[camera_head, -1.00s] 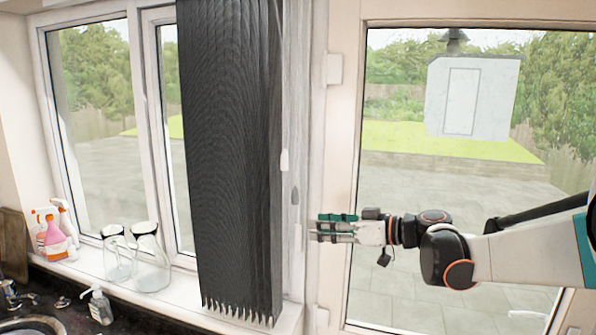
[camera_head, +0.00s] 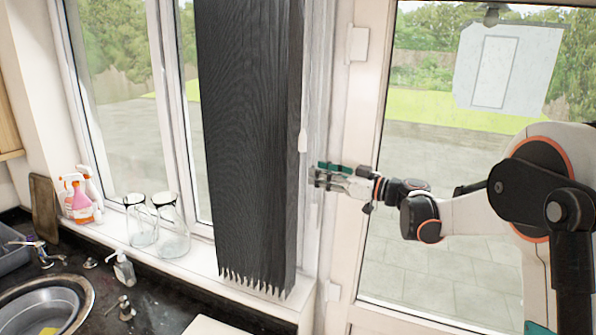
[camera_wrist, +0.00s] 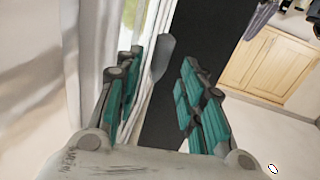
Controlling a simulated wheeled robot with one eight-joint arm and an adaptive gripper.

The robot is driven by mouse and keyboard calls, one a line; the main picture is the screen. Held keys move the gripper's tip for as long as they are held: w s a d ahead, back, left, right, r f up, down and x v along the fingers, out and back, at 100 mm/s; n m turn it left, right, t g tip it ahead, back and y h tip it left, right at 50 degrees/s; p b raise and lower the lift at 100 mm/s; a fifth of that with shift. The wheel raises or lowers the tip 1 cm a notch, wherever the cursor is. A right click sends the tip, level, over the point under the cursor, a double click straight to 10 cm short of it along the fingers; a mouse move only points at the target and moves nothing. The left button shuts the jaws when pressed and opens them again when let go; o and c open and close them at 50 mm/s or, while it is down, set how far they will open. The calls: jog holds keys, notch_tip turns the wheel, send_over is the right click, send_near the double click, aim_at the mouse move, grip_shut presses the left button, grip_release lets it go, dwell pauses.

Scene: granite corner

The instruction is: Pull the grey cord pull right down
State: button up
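The grey cord pull (camera_wrist: 162,58) shows in the wrist view as a slim, tilted grey piece at the fingertips, in the gap between the two fingers. Neither finger visibly touches it. My gripper (camera_wrist: 158,78) is open, with teal finger pads on both sides. In the head view my gripper (camera_head: 316,178) points left, at the right edge of the dark blind (camera_head: 250,150). The grey pull cannot be made out there; the fingers seem to cover it. A white cord pull (camera_head: 303,140) hangs just above and left of the fingertips.
The window frame and a glazed door (camera_head: 440,190) lie behind my arm. Glass jugs (camera_head: 172,238) and spray bottles (camera_head: 78,205) stand on the sill at left. A sink (camera_head: 45,305) is at lower left. Wooden cupboards (camera_wrist: 268,65) show in the wrist view.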

jog(key=shift+x, duration=1.8)
jog(key=shift+d, duration=0.1)
jog(key=c, duration=0.7)
grip_shut()
jog(key=shift+f, duration=0.1)
